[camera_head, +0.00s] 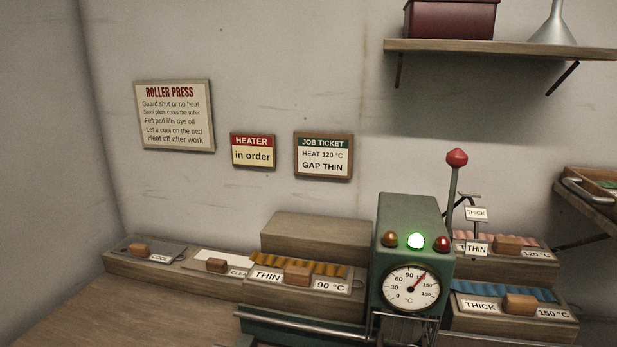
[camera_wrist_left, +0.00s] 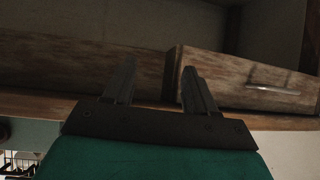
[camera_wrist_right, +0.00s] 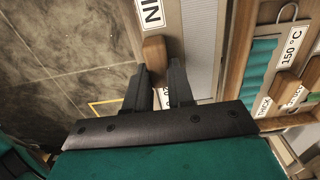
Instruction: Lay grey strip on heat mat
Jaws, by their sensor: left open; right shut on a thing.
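The grey strip (camera_wrist_right: 199,40) shows in the right wrist view as a pale grey ribbed surface beside a partly seen white label ending in "IN". A brown wooden handle (camera_wrist_right: 154,50) stands at its near side. My right gripper (camera_wrist_right: 161,70) is shut on this handle, holding the strip. My left gripper (camera_wrist_left: 157,66) is open and empty, in front of a wooden cabinet front in the left wrist view. Neither gripper shows in the head view. I cannot make out a heat mat in any view.
The green roller press (camera_head: 410,225) has a lit green lamp, a dial and a red-knobbed lever (camera_head: 455,180). Labelled strips, orange (camera_head: 300,262), blue (camera_head: 505,290) and pink, lie on wooden stands around it. A bare wooden block (camera_head: 315,232) stands behind the orange one.

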